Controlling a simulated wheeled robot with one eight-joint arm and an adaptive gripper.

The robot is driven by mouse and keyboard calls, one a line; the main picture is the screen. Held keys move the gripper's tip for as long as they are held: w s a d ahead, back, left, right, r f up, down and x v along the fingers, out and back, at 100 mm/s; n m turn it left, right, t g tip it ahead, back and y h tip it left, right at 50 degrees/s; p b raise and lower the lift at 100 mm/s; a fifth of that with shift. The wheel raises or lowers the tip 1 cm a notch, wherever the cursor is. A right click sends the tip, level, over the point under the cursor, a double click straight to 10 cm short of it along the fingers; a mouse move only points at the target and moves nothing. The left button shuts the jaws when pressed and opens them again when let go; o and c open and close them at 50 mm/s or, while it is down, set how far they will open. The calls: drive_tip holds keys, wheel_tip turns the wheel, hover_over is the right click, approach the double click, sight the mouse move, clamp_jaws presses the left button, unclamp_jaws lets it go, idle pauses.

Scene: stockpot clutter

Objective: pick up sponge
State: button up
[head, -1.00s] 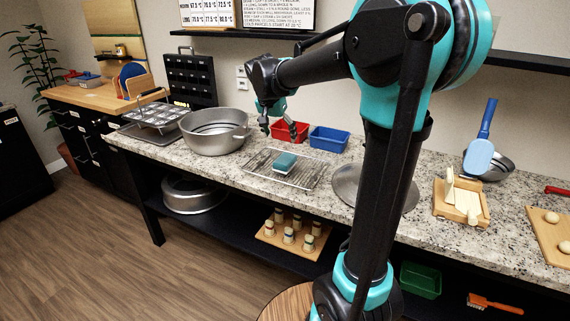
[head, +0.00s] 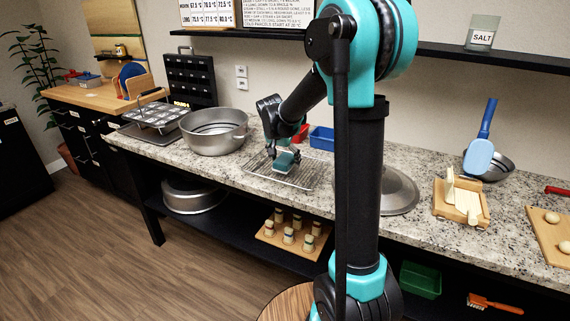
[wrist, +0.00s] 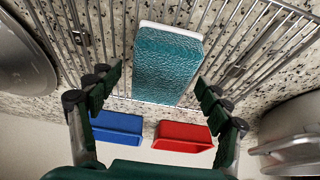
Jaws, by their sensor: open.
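The sponge (wrist: 167,63) is a teal block with a white layer on its far side. It lies on a wire rack (head: 300,174) on the granite counter; in the head view the sponge (head: 285,163) is partly covered by my gripper. My gripper (head: 285,151) is down at the rack, right over the sponge. In the wrist view my gripper (wrist: 155,88) is open, with one finger on each side of the sponge's near end. Gaps show between the fingers and the sponge, so it is not gripped.
A blue bin (head: 321,138) and a red bin (wrist: 182,136) stand behind the rack. A large steel pot (head: 214,132) is left of the rack, and a round metal lid (head: 399,190) is to its right. A wall shelf (head: 470,56) runs above the counter.

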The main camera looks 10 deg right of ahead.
sight(285, 158)
drive_tip(key=shift+f, duration=0.35)
idle(0.6)
drive_tip(key=shift+c, duration=0.2)
drive_tip(key=c, duration=1.1)
drive_tip(key=shift+r, duration=0.1)
wheel_tip(285, 158, up, 20)
drive_tip(key=shift+r, duration=0.15)
